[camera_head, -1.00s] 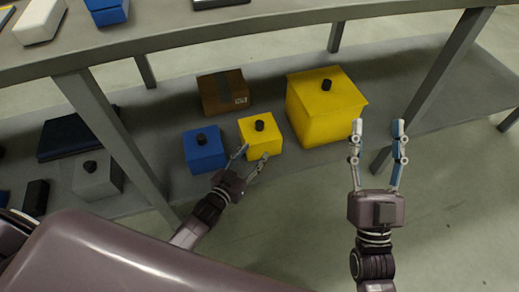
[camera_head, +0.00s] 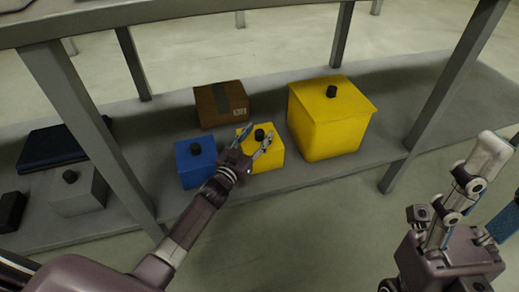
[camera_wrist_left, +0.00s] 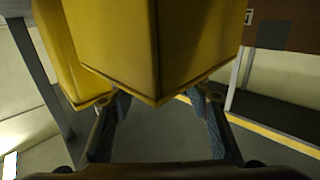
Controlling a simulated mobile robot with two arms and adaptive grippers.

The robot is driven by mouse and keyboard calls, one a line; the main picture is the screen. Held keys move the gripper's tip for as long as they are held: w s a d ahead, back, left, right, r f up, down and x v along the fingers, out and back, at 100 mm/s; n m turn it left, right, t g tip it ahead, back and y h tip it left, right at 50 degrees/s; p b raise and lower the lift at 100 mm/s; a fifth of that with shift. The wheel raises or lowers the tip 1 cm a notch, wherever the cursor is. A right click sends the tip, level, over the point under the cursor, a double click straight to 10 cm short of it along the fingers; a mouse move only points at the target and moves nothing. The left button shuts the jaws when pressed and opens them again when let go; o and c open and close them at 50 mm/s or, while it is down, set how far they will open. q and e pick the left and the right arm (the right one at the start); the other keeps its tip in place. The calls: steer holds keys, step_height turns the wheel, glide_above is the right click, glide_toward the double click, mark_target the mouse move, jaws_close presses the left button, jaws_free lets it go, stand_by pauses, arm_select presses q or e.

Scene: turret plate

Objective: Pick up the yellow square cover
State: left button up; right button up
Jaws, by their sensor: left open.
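Two yellow square pieces with black knobs stand on the lower shelf: a small yellow cover (camera_head: 268,157) and a larger yellow box-like one (camera_head: 333,130) to its right. I cannot tell which one the task names. My left gripper (camera_head: 259,137) is open over the small one, its fingers near the knob; contact is unclear. In the left wrist view, the small yellow one (camera_wrist_left: 155,45) fills the upper middle, one corner pointing down between my open fingers (camera_wrist_left: 160,115). My right gripper (camera_head: 490,190) is open and empty at the right edge, partly cropped.
A blue box (camera_head: 196,165) stands close left of the small yellow one, a brown carton (camera_head: 222,103) behind. A grey box (camera_head: 75,192) and a dark blue case (camera_head: 52,146) lie farther left. Table legs (camera_head: 455,75) and the upper tabletop edge (camera_head: 150,22) bound the space.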

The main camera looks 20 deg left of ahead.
arm_select(q)
steer(key=shift+w+d, duration=0.15)
steer(key=shift+w, duration=0.4)
jaws_close()
